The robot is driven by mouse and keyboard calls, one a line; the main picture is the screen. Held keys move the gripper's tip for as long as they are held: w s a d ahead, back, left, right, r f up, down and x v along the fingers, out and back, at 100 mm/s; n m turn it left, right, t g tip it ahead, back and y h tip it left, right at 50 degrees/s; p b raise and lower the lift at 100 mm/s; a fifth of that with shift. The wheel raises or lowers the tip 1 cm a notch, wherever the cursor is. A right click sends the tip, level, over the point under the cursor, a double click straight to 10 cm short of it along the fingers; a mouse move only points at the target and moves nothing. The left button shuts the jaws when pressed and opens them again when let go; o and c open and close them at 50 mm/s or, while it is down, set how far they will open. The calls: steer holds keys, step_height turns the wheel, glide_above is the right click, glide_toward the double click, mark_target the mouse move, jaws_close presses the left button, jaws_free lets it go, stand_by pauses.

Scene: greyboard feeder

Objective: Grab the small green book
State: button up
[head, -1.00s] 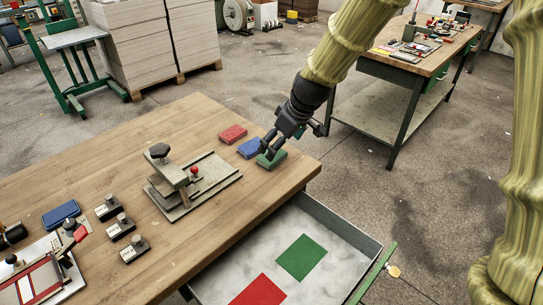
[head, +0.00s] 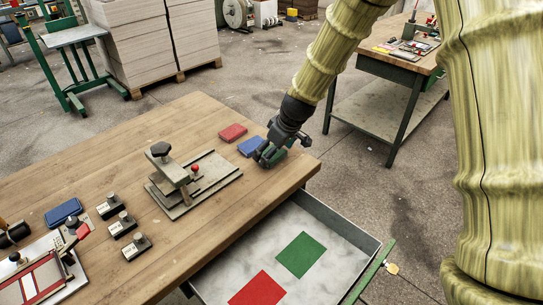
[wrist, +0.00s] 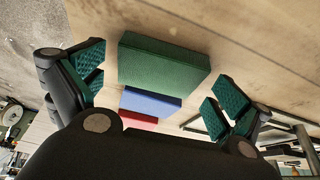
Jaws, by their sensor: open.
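The small green book (wrist: 165,62) lies flat on the wooden table, between the two open fingers of my gripper (wrist: 160,85) in the wrist view. Both fingers have green textured pads, and bare table shows between each pad and the book. In the head view my gripper (head: 270,154) is low over the table's right corner and hides most of the green book. A small blue book (head: 251,146) lies just beyond it, and a small red book (head: 233,132) lies beyond the blue one. Both also show behind the green book in the wrist view.
A metal press with a red knob (head: 188,182) stands left of the books. An open drawer (head: 352,234) below the table's front edge holds a green sheet (head: 301,255) and a red sheet (head: 257,290). Stamps and a blue pad (head: 63,212) lie at the left.

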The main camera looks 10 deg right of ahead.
steer(key=shift+w+f, duration=0.1)
steer(key=shift+c, duration=0.6)
steer(key=c, duration=0.9)
